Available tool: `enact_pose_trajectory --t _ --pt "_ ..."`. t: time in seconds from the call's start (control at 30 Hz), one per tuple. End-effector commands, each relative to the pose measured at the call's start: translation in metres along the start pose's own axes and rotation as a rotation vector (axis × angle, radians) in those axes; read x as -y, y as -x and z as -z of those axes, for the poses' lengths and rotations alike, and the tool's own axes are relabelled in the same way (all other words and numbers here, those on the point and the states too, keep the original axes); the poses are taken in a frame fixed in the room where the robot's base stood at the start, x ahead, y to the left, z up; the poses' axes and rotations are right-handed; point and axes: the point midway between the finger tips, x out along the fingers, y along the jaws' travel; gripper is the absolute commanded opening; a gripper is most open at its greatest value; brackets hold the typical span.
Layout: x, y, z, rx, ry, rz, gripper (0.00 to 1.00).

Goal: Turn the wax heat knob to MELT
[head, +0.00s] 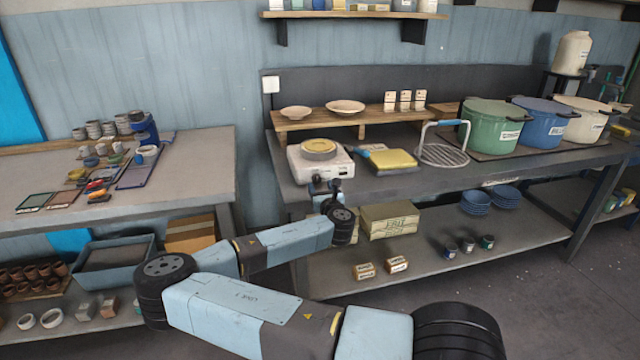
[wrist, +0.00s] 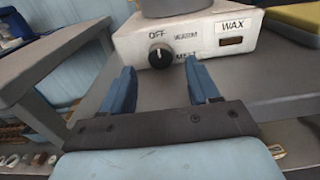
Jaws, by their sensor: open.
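The white wax heater (head: 306,172) stands at the front left of the right-hand bench, with a round pot (head: 319,147) on top. In the wrist view its front panel (wrist: 205,41) shows the labels OFF, WARM, MELT and WAX. The black knob (wrist: 161,58) sits among the first three labels. Its pale mark seems to point up and left, toward OFF. My gripper (wrist: 161,74) is open and empty, its blue fingers on either side of the knob in the picture. I see no contact with the knob. In the head view my gripper (head: 326,183) is just in front of the heater.
A yellow-topped item (wrist: 295,18) lies right of the heater, with a round wire rack (head: 442,154) beyond it. Green, blue and cream pots stand farther right. A grey table (wrist: 50,68) is at left, across a gap. Boxes (head: 389,220) are on the shelf below.

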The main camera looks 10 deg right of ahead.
Motion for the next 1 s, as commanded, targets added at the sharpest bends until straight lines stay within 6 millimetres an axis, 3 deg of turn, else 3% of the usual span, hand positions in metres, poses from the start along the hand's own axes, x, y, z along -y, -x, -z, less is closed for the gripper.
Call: enact_pose_trajectory --t 0.3,0.67,1.0 --pt "0.000 -0.034 -0.001 0.001 -0.001 0.000 0.60" --pt "0.001 -0.038 -0.001 0.001 0.000 0.001 0.60" --pt "0.001 -0.038 0.000 0.001 0.000 0.001 0.29"
